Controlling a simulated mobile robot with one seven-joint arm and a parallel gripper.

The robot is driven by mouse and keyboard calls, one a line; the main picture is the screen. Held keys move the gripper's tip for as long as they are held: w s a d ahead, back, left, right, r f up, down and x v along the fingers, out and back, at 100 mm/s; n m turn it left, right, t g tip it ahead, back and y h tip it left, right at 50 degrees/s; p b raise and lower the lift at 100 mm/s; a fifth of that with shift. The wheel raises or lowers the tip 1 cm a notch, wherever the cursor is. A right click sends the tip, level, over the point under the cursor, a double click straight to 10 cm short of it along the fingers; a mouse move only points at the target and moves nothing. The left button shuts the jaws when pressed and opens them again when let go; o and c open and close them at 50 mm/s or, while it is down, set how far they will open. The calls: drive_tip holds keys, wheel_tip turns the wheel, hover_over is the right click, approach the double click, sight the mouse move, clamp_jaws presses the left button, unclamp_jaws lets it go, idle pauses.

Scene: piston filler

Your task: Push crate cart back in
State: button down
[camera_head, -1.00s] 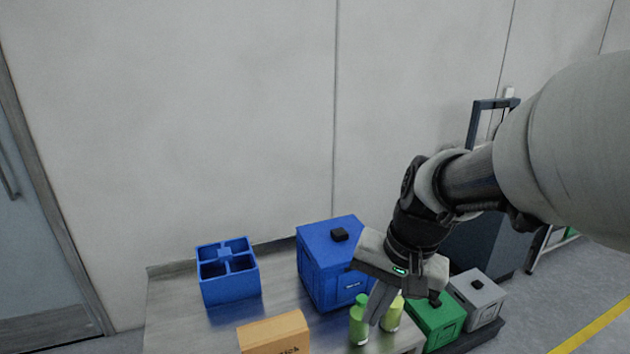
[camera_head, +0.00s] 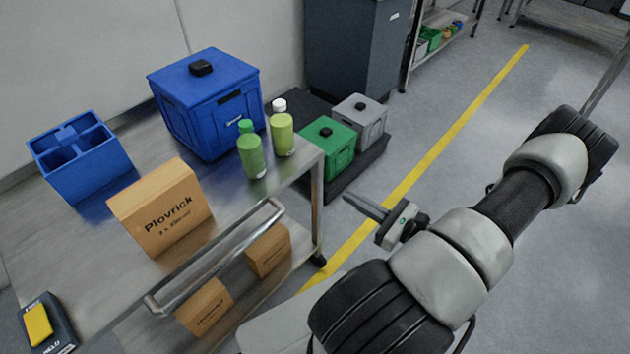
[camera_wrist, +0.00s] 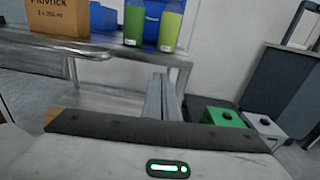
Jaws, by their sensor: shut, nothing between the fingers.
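The low dark crate cart (camera_head: 352,181) stands on the floor past the right end of the metal table. It carries a green crate (camera_head: 328,145) and a grey crate (camera_head: 360,118), both with dark knobs on their lids. The green crate (camera_wrist: 222,117) and grey crate (camera_wrist: 264,128) also show at the right in the wrist view. My gripper (camera_head: 347,198) is shut and empty, in front of the table's right end, with its fingers pointing left. In the wrist view its fingers (camera_wrist: 160,82) point towards the table end, left of the green crate.
The metal table (camera_head: 90,250) bears a big blue box (camera_head: 205,105), a blue divided tray (camera_head: 80,160), a cardboard box (camera_head: 160,210) and two green bottles (camera_head: 250,155). A dark cabinet (camera_head: 350,50) stands behind the cart.

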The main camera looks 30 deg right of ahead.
drive_tip(key=f, duration=0.1)
drive_tip(key=b, duration=0.2)
approach(307, 168)
drive_tip(key=shift+m+t+h, duration=0.3)
drive_tip(key=shift+m+h, duration=0.1)
drive_tip(key=x, duration=0.6)
drive_tip(key=shift+w+a+f, duration=0.15)
drive_tip(key=shift+a+f, duration=0.1)
drive_tip(key=shift+f, duration=0.05)
